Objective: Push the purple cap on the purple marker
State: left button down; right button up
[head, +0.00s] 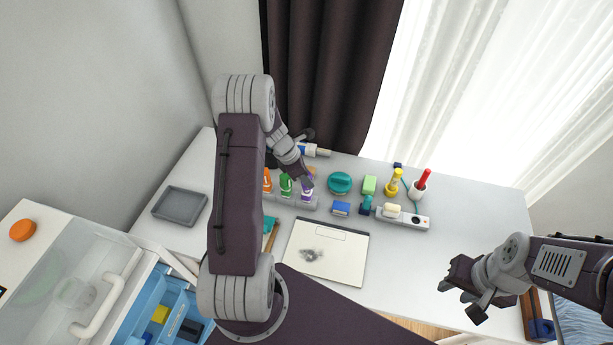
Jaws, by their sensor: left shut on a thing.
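The purple marker (306,194) stands in a grey holder (296,204) on the desk, at the right end of a row with an orange marker (267,183) and a green marker (286,187). My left gripper (305,181) reaches down from behind the row and is right at the top of the purple marker. It is shut on what appears to be the purple cap, which its fingers mostly hide. I cannot tell how far the cap sits on the marker. My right gripper (459,300) is open and empty over the desk's right front part.
A whiteboard (341,249) lies in front. A grey tray (180,206) is left. The desk's right side is clear.

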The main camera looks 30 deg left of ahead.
pick_arm(q)
jog(key=shift+f+b, duration=1)
jog(key=shift+f, duration=0.4)
jog(key=c, duration=0.9)
grip_release()
jog(key=shift+c, duration=0.2)
jog(key=o, duration=0.6)
jog(key=shift+r, duration=0.15)
jog(key=shift+p+v, duration=4.2)
jog(key=shift+v, duration=0.7)
